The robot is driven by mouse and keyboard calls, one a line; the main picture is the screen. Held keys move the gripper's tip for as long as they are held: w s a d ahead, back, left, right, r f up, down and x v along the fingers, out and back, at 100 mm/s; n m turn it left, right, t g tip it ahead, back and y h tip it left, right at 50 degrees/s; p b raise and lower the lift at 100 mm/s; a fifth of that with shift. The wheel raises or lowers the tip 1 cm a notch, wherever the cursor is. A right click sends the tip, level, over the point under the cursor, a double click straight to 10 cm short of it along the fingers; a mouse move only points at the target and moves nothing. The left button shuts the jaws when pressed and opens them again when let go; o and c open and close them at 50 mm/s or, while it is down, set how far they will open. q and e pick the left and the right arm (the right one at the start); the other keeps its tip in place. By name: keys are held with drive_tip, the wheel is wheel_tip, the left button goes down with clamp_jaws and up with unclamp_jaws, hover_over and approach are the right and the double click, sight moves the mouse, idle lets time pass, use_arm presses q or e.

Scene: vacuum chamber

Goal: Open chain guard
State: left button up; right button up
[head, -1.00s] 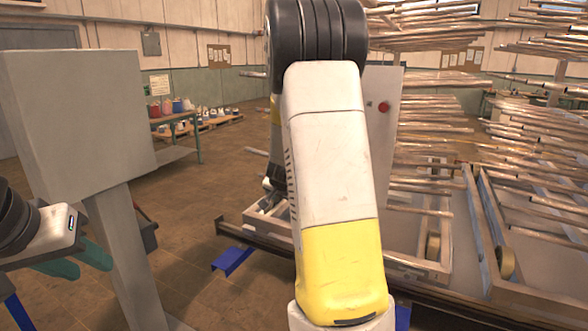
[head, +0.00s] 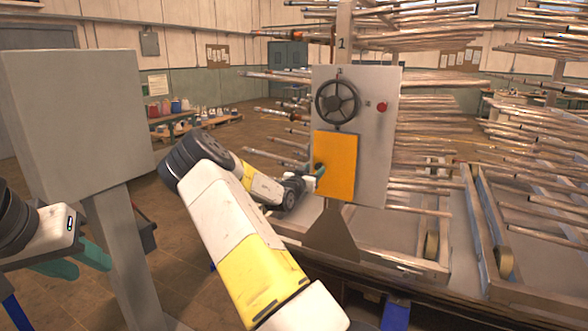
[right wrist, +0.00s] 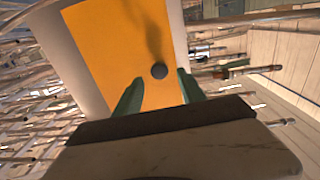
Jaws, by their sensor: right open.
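The chain guard is an orange panel (head: 336,165) on the upright grey board, below a dark handwheel (head: 338,102). It lies flat against the board and looks closed. In the right wrist view the guard (right wrist: 115,50) fills the upper middle and carries a small dark round knob (right wrist: 159,71). My right gripper (head: 319,171) is at the guard's left edge in the head view. In the right wrist view its open green fingers (right wrist: 160,80) stand on either side of the knob; contact cannot be told. My left gripper (head: 78,262) is at far left, its teal fingers apart and empty, away from the guard.
The grey board (head: 372,150) also bears a red button (head: 382,107). Racks of metal rods (head: 440,125) stand behind and right, some rods sticking out left of the board. A grey box on a post (head: 80,120) stands at left.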

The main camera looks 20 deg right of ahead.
sight(317, 167)
drive_tip(key=shift+x, duration=1.75)
drive_tip(key=shift+c, duration=0.2)
clamp_jaws()
